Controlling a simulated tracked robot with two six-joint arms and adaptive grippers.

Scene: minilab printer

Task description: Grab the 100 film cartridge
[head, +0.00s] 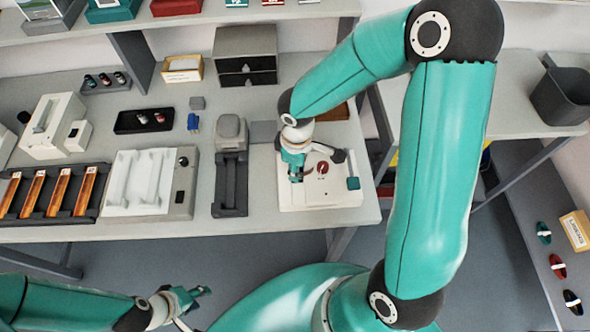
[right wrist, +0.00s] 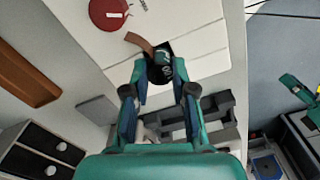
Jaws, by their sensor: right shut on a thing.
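My right gripper (head: 297,178) is over the white device (head: 345,195) at the bench's front right. In the right wrist view its fingers (right wrist: 163,80) are shut on a dark film cartridge (right wrist: 165,70) with a teal patch. A brown film tongue (right wrist: 139,41) sticks out of the cartridge over the white top. The cartridge sits at a dark recess; I cannot tell if it touches the device. No number is readable on it. My left gripper (head: 192,300) is low in front of the bench, apart from everything; its jaw opening is unclear.
A red round knob (head: 322,168) is on the white device. To its left stand a grey-black device (head: 230,185) and a white-grey machine (head: 183,195). A black tray (head: 125,127) holds small cartridges. A dark rack (head: 88,87) behind holds several more. A black drawer box (head: 246,50) stands behind.

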